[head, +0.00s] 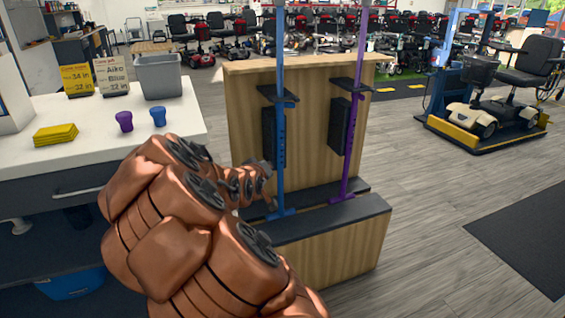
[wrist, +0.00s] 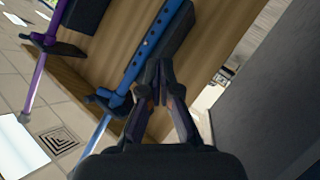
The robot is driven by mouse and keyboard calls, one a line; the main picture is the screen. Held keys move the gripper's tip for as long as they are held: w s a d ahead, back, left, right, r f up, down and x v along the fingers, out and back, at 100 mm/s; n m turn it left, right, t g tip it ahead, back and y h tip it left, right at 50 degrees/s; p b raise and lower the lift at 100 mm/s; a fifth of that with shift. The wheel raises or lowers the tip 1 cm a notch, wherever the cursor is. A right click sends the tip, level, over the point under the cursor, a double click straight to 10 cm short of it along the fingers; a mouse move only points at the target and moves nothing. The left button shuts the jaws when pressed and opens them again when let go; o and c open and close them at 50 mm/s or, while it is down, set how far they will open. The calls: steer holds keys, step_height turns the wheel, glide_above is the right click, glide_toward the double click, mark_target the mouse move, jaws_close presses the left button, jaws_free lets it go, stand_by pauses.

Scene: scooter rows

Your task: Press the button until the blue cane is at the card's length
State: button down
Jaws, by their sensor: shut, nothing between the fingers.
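The blue cane (head: 281,70) stands upright at the wooden display stand, with a row of dark holes down its shaft. It also shows tilted in the wrist view (wrist: 162,35), holes facing me. I cannot tell the button from the holes. My gripper (wrist: 155,80) is shut and empty, its fingertips close beside the blue shaft; whether they touch is unclear. A yellow card (head: 76,79) and a cream card (head: 113,75) stand on the counter; both carry small print with lengths such as 34 in and 32 in.
A purple cane (head: 357,80) stands right of the blue one at the stand (head: 320,255). The counter (head: 100,115) at left holds a grey bin (head: 158,77), purple cup (head: 125,121), blue cup (head: 158,116) and yellow stack (head: 56,134). Open floor lies right; scooters stand beyond.

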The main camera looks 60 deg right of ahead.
mark_target(282, 145)
steer(key=s+d+f+g+h+b, duration=0.1)
steer(key=s+d+h+b, duration=0.3)
steer(key=d, duration=0.5)
steer(key=shift+s+d+f+n+h+b, duration=0.2)
steer(key=shift+d+f+n+h+b, duration=0.15)
steer(key=shift+h, duration=0.45)
steer(key=w+d+p, duration=0.4)
steer(key=w+p, duration=0.1)
steer(key=w, duration=0.2)
steer(key=shift+w+d+p, duration=0.2)
steer(key=shift+w+p, duration=0.05)
steer(key=shift+p, duration=0.05)
steer(key=shift+w+d+f+p, duration=0.2)
steer(key=shift+w+p, duration=0.15)
steer(key=shift+p, duration=0.25)
stand_by(0.5)
